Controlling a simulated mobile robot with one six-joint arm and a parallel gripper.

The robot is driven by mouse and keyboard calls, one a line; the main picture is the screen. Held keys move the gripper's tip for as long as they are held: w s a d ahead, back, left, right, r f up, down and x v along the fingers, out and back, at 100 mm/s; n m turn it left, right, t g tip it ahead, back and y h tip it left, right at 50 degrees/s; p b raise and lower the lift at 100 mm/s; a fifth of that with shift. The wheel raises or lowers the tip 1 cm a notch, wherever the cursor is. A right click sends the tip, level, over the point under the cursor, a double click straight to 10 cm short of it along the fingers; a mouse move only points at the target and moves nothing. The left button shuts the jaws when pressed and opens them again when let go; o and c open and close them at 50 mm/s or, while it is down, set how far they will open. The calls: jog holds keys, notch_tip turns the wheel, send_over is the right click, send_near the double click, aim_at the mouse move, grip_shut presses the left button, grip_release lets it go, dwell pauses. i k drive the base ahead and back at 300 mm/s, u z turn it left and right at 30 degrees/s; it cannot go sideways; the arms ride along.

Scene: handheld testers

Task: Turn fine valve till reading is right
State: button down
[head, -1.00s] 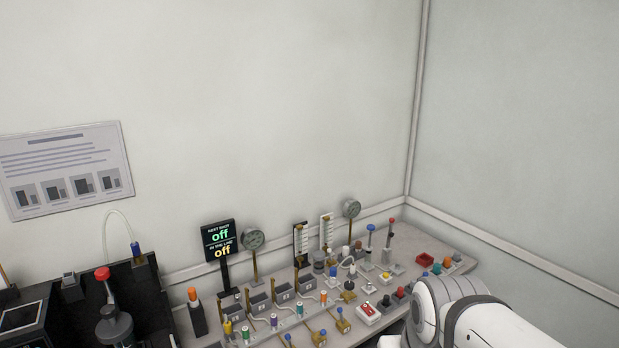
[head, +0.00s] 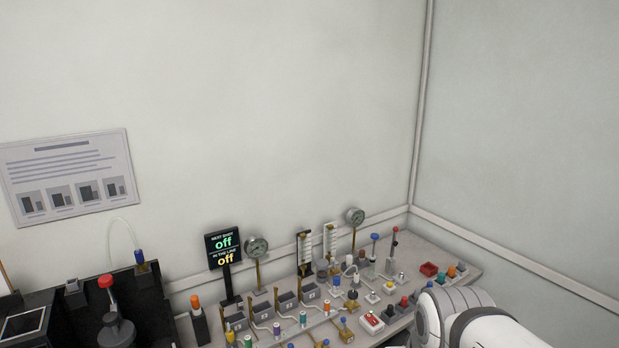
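The bench (head: 455,262) carries several small valves and knobs, and I cannot tell which is the fine valve. Brass valves with coloured knobs, one of them blue-topped (head: 345,331), stand along its front. Two round dial gauges stand on stems, one at the left (head: 257,247) and one at the back (head: 354,216); their readings are too small to make out. Two upright scale tubes (head: 304,252) stand between them. A black display (head: 224,246) reads "off" in green and "off" in yellow. My white arm shows at the lower right; my gripper is not in view.
A red-and-white switch box (head: 372,323) and a small red tray (head: 429,269) sit on the bench. A dark unit with a red-topped device (head: 106,281) stands at the left. A poster (head: 68,177) hangs on the wall.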

aim_at(353, 295)
jog(key=k, duration=0.6)
jog(key=u, duration=0.75)
jog(key=i, duration=1.7)
jog(key=u, duration=0.2)
